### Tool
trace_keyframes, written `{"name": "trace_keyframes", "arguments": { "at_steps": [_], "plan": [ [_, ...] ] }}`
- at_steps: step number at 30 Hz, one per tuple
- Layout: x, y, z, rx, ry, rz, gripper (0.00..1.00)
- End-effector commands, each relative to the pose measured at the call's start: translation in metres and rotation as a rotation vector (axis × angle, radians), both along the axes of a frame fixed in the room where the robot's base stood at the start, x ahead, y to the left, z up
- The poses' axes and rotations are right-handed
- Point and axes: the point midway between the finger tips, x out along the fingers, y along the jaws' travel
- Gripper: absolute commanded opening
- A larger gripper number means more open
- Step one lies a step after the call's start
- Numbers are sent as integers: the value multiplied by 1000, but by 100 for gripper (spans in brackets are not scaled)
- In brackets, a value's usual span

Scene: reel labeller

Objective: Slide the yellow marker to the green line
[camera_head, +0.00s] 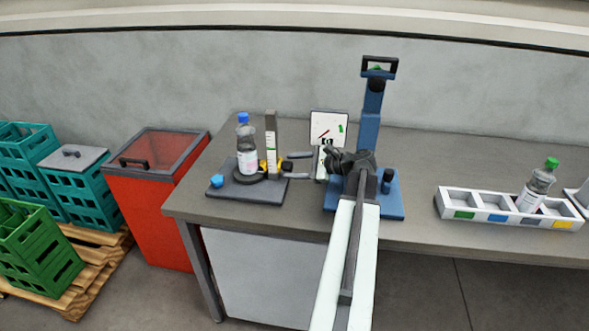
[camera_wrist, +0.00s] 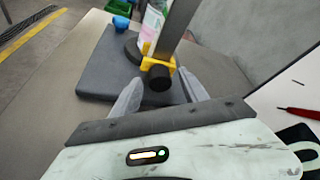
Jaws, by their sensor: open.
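The yellow marker (camera_head: 263,167) sits low on an upright grey post (camera_head: 271,118) with a pale scale strip. In the wrist view the yellow marker (camera_wrist: 146,64) wraps the post, and its black round knob (camera_wrist: 160,78) faces me. My gripper (camera_head: 288,165) is open and empty, just right of the marker. In the wrist view my gripper's fingers (camera_wrist: 160,90) stand apart, one on each side of the knob, with no clear contact.
A blue-capped bottle (camera_head: 247,150) stands on a round black disc beside the post, on a dark base plate (camera_head: 245,194) with a blue knob (camera_head: 217,181). A whiteboard (camera_head: 329,126) and blue press (camera_head: 369,130) stand right. A white tray (camera_head: 480,215) lies farther right.

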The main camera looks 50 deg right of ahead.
Motion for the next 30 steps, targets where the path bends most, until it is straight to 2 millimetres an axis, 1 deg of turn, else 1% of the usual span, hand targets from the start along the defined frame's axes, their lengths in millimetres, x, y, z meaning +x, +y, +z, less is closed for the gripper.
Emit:
{"name": "trace_keyframes", "arguments": {
  "at_steps": [5,8,9,11,30],
  "plan": [
    [0,0,0,0,1,-1,52],
    [0,0,0,0,1,-1,27],
    [0,0,0,0,1,-1,16],
    [0,0,0,0,1,-1,0],
    [-1,-1,0,0,0,-1,0]
  ]
}}
